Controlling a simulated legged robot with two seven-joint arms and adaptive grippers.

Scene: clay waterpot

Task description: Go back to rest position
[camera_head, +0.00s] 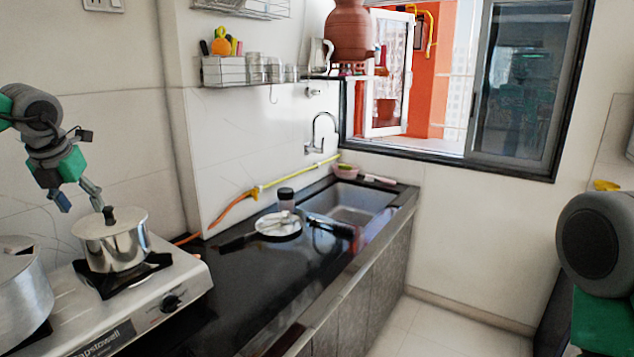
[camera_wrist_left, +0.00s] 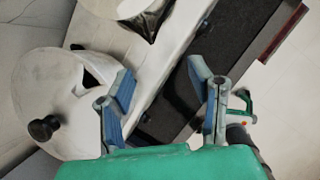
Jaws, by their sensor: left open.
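My left gripper (camera_head: 80,203) is at the left of the head view. It is open and empty, with its fingers apart just left of and above the steel pot (camera_head: 112,240) on the stove. In the left wrist view the two blue-grey fingers (camera_wrist_left: 158,72) are spread with nothing between them. The clay waterpot (camera_head: 350,32) stands on the wall shelf at the top of the head view, its upper part cut off by the frame. At the right edge only part of my right arm shows; its gripper is outside the frame.
The stove (camera_head: 150,310) carries the steel pot and a larger pot (camera_head: 22,295) at lower left. A lidded pot (camera_wrist_left: 60,95) lies left of my fingers in the wrist view. The black counter (camera_head: 225,275) holds a plate (camera_head: 280,226) beside the sink (camera_head: 352,203). Floor (camera_head: 450,322) is clear.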

